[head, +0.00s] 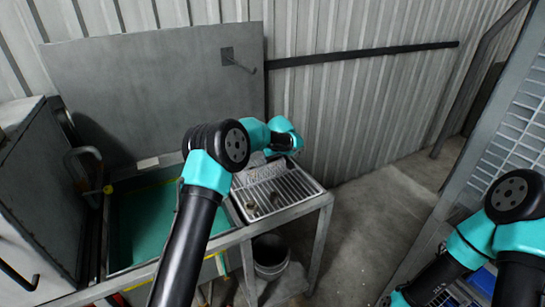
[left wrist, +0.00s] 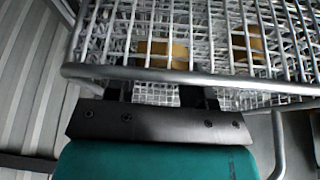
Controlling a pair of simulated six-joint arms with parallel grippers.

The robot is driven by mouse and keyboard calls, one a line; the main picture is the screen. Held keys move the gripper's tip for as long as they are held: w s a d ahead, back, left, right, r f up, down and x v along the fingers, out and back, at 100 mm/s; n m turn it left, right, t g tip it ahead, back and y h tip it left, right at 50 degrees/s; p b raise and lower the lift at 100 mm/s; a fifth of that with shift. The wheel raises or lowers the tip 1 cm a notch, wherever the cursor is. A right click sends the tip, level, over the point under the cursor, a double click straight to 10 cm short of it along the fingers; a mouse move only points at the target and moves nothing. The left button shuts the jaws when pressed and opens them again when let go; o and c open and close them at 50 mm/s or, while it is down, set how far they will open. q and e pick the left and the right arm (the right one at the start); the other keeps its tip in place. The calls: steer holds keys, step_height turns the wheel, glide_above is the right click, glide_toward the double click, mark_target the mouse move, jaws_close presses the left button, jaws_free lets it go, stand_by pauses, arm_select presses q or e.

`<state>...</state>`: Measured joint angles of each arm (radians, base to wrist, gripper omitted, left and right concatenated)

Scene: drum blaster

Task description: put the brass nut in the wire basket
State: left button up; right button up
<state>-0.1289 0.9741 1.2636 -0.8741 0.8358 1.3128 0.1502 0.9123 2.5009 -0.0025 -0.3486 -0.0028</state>
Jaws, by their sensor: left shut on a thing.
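A wire basket (left wrist: 225,85) of pale mesh with a thick grey rim fills the upper left wrist view. In the head view, pale mesh (head: 252,172) shows by the rack, partly behind my left arm. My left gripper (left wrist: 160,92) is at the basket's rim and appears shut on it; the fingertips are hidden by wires. Two brass-coloured pieces show through the mesh, one nearer the middle (left wrist: 165,50) and one to the right (left wrist: 248,40). In the head view, small brownish pieces (head: 251,206) lie on the rack; which is the brass nut I cannot tell. My right gripper is not visible.
A slatted metal rack (head: 300,186) stands beside a green-bottomed basin (head: 140,225). A grey bucket (head: 271,255) is below the rack. A grey panel (head: 150,85) and a corrugated wall stand behind. Shelving (head: 515,130) rises at right; the floor between (head: 370,220) is clear.

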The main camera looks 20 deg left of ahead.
arm_select(q)
steer(key=shift+f, duration=0.6)
steer(key=o, duration=0.9)
steer(key=shift+c, duration=0.2)
steer(key=shift+r, duration=0.2)
steer(key=v, duration=1.3)
steer(key=shift+w, duration=0.15)
